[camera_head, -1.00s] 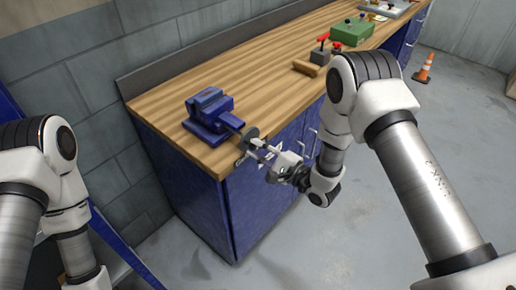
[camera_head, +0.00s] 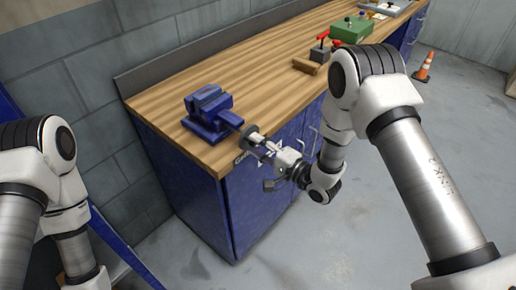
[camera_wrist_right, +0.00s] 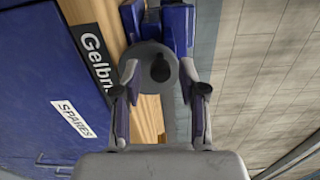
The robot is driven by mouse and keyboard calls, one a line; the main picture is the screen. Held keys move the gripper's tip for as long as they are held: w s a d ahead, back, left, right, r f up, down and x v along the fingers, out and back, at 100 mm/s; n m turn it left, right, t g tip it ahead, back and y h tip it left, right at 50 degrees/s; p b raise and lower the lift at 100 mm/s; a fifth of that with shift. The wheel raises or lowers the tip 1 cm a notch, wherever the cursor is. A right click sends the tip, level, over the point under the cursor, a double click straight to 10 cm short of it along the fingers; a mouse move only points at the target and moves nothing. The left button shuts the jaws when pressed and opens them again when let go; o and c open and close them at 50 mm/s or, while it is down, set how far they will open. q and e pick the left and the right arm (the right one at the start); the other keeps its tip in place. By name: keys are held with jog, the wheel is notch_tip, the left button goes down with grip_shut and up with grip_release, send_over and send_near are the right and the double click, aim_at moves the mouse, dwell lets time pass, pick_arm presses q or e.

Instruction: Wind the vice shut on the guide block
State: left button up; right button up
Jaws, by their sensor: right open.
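The blue vice (camera_head: 207,112) stands on the near left end of the wooden bench top. Its grey handwheel (camera_head: 250,131) sticks out past the front edge. My right gripper (camera_head: 262,143) is open in front of the handwheel. In the right wrist view, the round wheel (camera_wrist_right: 148,56) with its dark knob (camera_wrist_right: 160,70) lies between the two fingertips of the right gripper (camera_wrist_right: 160,78), with gaps at the knob's sides. The vice (camera_wrist_right: 178,25) shows behind the wheel. I cannot make out a guide block in the jaws. My left gripper is out of view.
The wooden bench (camera_head: 185,92) has blue cabinets below it. A wooden block and a red-handled clamp (camera_head: 320,52) stand farther along, then a green box (camera_head: 351,30). An orange cone (camera_head: 424,68) stands on the floor.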

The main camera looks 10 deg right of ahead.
jog(key=shift+n, duration=0.4)
jog(key=n+b, duration=0.2)
jog(key=n, duration=0.5)
jog(key=n+b, duration=0.3)
jog(key=n, duration=0.4)
jog(key=n+b, duration=0.2)
jog(key=n, duration=0.2)
jog(key=shift+b, duration=0.3)
grip_shut()
jog(key=shift+w+d+r+m+p, duration=0.1)
jog(key=shift+d+r+m+p, duration=0.1)
jog(key=shift+m+p, duration=0.45)
jog(key=shift+w+d+r+m+p, duration=0.15)
jog(key=shift+m+p, duration=0.2)
jog(key=shift+m, duration=0.5)
